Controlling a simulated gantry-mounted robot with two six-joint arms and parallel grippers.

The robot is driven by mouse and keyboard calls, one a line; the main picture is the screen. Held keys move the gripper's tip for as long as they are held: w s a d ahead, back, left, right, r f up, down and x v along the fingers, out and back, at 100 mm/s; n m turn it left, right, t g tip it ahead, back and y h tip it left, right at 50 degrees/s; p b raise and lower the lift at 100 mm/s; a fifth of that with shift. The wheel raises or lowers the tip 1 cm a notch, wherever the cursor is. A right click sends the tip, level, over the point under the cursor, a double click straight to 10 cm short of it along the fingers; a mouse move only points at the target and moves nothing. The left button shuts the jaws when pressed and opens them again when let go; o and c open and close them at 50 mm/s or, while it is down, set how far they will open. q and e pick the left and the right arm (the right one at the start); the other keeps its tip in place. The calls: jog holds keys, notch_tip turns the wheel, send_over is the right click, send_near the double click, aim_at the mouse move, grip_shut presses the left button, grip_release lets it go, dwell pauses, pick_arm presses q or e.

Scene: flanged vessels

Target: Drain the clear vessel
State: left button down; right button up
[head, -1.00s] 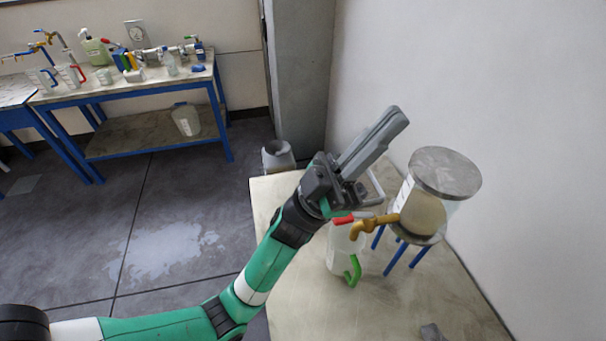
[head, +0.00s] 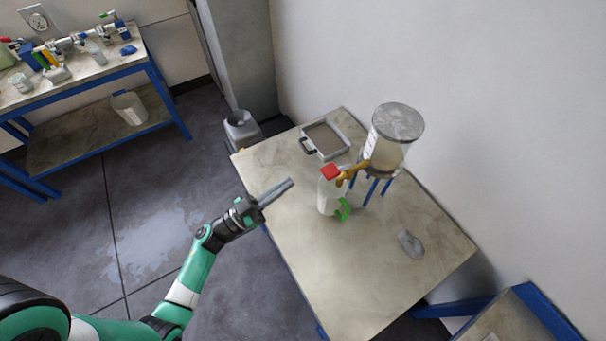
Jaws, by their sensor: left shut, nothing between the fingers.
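The clear vessel (head: 388,150) stands on a blue-legged stand on the table, under a round grey lid. Tan contents show inside it. A brass tap (head: 352,174) comes out of its left side, with a red part (head: 330,172) at its outer end. A translucent jug (head: 327,197) with a green handle stands upright by the tap's outer end; its top is partly hidden. My left gripper (head: 289,184) is shut and empty, to the left of the jug and apart from it, over the table's left edge. My right gripper is not in view.
A shallow tray (head: 345,150) lies at the table's back, and a grey crumpled thing (head: 411,244) at its right. The front of the table (head: 350,275) is bare. A grey bin (head: 241,129) stands behind it. A cluttered bench (head: 130,68) is at far left.

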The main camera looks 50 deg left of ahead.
aim_at(330, 171)
pick_arm(q)
jog(key=x, duration=1)
jog(key=f+b, duration=0.1)
jog(key=f, duration=0.1)
jog(key=f+b, duration=0.1)
jog(key=f, duration=0.1)
jog(key=shift+s, duration=0.2)
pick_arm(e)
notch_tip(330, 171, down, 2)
